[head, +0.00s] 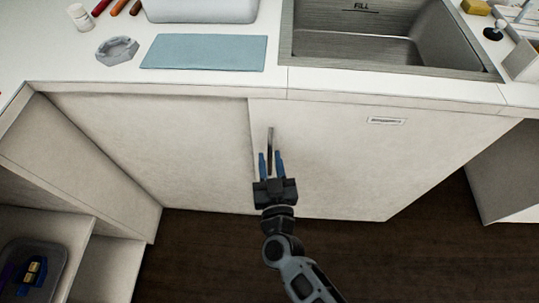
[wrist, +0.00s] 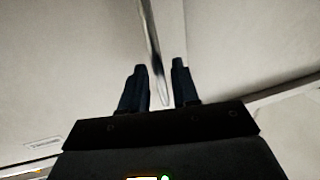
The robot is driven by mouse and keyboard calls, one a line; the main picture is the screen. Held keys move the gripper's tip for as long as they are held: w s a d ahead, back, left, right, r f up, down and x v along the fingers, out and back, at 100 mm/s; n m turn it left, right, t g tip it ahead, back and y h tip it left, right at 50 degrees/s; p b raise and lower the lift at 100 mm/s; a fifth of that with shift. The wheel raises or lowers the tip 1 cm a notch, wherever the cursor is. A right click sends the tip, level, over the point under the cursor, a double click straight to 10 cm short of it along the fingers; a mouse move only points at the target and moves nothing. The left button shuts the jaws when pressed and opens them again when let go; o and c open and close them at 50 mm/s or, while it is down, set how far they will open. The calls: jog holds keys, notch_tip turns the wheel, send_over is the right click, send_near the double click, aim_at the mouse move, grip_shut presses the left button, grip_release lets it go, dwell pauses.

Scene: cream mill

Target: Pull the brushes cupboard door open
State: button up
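The brushes cupboard door (head: 350,160) is a pale panel below the sink, with a small label (head: 386,121) at its upper right; the label's writing is too small to read. The door looks shut. A thin upright metal handle (head: 270,143) stands near its left edge. My gripper (head: 270,160) is in front of the handle's lower part, its two blue fingers apart. In the wrist view the handle (wrist: 152,45) runs down between the open fingertips (wrist: 160,66), with gaps visible at the sides. I cannot tell whether either finger touches it.
The counter above holds a sink (head: 360,50), a blue mat (head: 205,52), a grey ashtray-like dish (head: 117,50) and a white bottle (head: 80,17). Open shelving with a grey bin (head: 50,262) stands at the left. Dark floor in front of the door is clear.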

jog(key=shift+w+a, duration=0.1)
jog(key=shift+w, duration=0.9)
grip_shut()
